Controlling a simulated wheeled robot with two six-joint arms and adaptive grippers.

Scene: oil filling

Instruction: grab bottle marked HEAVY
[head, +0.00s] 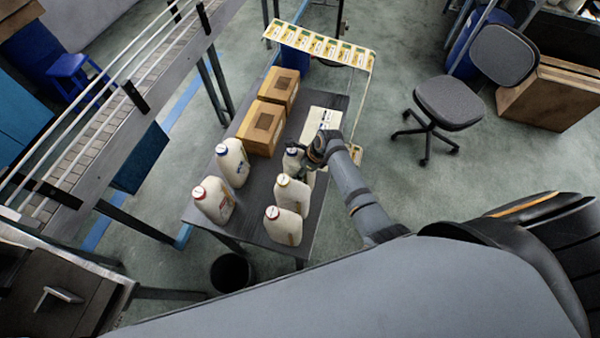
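Several white jug-like bottles stand on a dark table (258,192). On the left are one with a blue cap (233,165) and one with a red cap (214,202). On the right are one with a yellow cap (292,196) and another with a red cap (283,227). A fifth bottle (292,160) stands behind the yellow-capped one, partly hidden by my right gripper (304,165). That gripper is at this bottle's right side; whether its fingers touch or close on it is unclear. No HEAVY marking is legible. My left gripper is not in view.
Two cardboard boxes (262,127) (279,87) stand on the table behind the bottles. A white box (321,122) is behind my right gripper. A rack with a yellow-white labelled strip (320,46) is at the far end. A conveyor (110,105) runs left; an office chair (448,102) stands right.

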